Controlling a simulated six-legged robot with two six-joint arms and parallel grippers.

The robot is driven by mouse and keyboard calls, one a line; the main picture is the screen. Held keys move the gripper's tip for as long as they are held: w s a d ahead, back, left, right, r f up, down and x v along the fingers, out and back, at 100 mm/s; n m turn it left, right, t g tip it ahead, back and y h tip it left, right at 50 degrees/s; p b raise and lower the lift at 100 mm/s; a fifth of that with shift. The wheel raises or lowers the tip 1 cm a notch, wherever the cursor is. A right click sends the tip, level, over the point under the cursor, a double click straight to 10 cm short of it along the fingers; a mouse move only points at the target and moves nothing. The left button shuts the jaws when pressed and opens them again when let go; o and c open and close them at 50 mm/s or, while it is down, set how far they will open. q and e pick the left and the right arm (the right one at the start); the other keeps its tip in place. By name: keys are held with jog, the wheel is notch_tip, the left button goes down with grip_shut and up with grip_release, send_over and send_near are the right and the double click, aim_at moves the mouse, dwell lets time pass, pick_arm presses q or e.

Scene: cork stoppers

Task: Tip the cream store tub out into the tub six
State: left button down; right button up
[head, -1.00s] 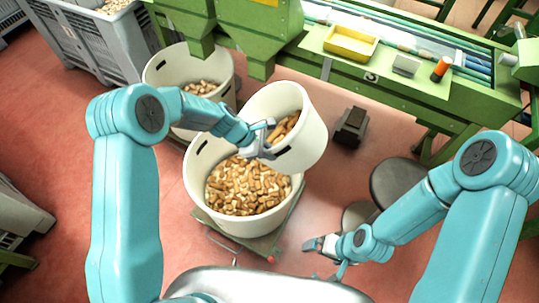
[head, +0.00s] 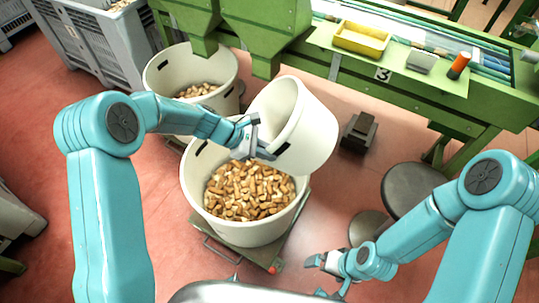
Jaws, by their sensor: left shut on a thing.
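The cream store tub (head: 308,134) is in my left gripper (head: 250,138), which is shut on its rim. It is tilted over the right side of a second cream tub, with its mouth to the upper left. The part of its inside that shows is bare; the lower part is hidden. The tub below, taken as tub six (head: 245,232), stands upright on a low trolley and holds many cork stoppers (head: 248,190). No number on it can be read. My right gripper (head: 316,262) is low at the right, apart from the tubs; its jaws are too small to judge.
Another cream tub (head: 222,95) with corks stands behind, under a green machine (head: 265,30). A grey crate (head: 95,55) is at the back left. A dark block (head: 358,131) and a round stool (head: 412,187) are at right.

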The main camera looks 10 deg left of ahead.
pick_arm(q)
jog(key=shift+s+a+f+t+h+b, duration=0.15)
jog(key=shift+a+f+h+b, duration=0.4)
jog(key=shift+b, duration=0.85)
jog(key=shift+w+a+f+t+h+b, duration=0.1)
jog(key=shift+a+f+h+b, duration=0.45)
jog(key=shift+b, duration=0.85)
jog(key=shift+s+a+f+t+h+b, duration=0.15)
jog(key=shift+a+f+h+b, duration=0.4)
jog(key=shift+b, duration=0.85)
jog(key=a+n+t+h+b, duration=0.1)
jog(key=a+h+b, duration=0.6)
jog(key=a+h, duration=0.2)
jog(key=shift+s+a+r+b, duration=0.4)
jog(key=shift+s, duration=0.05)
